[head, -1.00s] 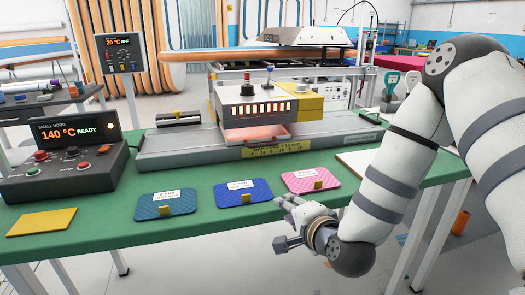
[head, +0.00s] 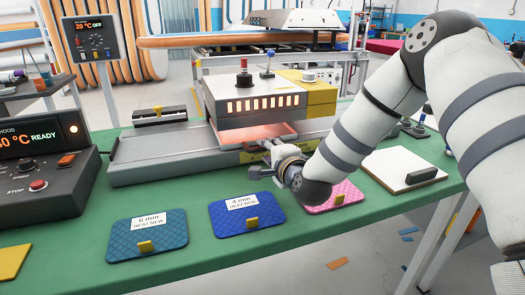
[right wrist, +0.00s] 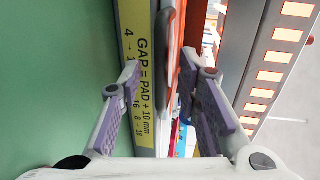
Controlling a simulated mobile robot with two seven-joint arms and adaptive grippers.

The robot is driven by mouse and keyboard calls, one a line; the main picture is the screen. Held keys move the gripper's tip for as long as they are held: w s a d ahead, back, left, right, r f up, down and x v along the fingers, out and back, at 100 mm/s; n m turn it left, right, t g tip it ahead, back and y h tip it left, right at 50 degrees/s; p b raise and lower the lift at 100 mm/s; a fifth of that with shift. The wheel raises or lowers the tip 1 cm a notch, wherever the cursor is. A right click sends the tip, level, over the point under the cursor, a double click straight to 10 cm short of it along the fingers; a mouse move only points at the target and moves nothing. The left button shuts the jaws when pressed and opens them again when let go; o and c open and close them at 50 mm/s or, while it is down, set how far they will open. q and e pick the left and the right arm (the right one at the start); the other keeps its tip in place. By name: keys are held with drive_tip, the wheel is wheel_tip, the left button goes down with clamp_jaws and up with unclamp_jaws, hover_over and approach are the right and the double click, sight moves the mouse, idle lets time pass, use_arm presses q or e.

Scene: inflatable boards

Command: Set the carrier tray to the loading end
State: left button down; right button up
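A pinkish, glowing flat tray (head: 240,135), which looks like the carrier tray, sits under the heater head (head: 262,100) on a long grey rail bed (head: 150,160). My right gripper (head: 270,152) is at the front edge of the bed, just below and right of the tray's front. In the right wrist view the right gripper (right wrist: 163,65) has its purple-padded fingers apart. A thin grey rounded edge with red beside it lies between or beyond the fingers; contact cannot be told. My left gripper is not in view.
Blue-green (head: 147,233), blue (head: 247,214) and pink (head: 335,194) pads lie along the front of the green table (head: 200,260). A white board (head: 400,168) with a dark block is at right. A control box (head: 45,165) reading READY stands at left. The yellow gap label (right wrist: 138,90) runs beside the fingers.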

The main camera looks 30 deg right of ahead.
drive_tip(key=shift+w+d+f, duration=0.15)
drive_tip(key=shift+w+f, duration=0.2)
drive_tip(key=shift+w, duration=0.35)
drive_tip(key=shift+w+d+r, duration=0.1)
drive_tip(key=shift+w, duration=0.45)
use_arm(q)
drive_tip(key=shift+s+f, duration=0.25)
use_arm(e)
clamp_jaws()
